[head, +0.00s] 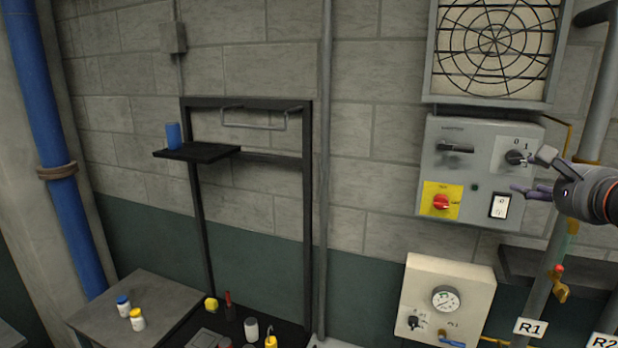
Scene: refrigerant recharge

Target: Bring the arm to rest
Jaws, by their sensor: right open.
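My right gripper (532,172) reaches in from the right edge, with its fingers spread and nothing between them. It is in front of the right part of the grey control box (470,212), close to the rotary knob (515,157) marked 0 and 1. I cannot tell whether a finger touches the knob. The box also carries a dark handle (456,148), a red knob on a yellow plate (441,202) and a white rocker switch (500,206). My left gripper is not in view.
A fan grille (497,40) is above the box. A gauge panel (447,300) is below it, with pipes and a brass valve (559,290) at right. A black rack with a shelf (197,152) holding a blue can (173,135) stands left. Bottles stand on a grey table (150,290).

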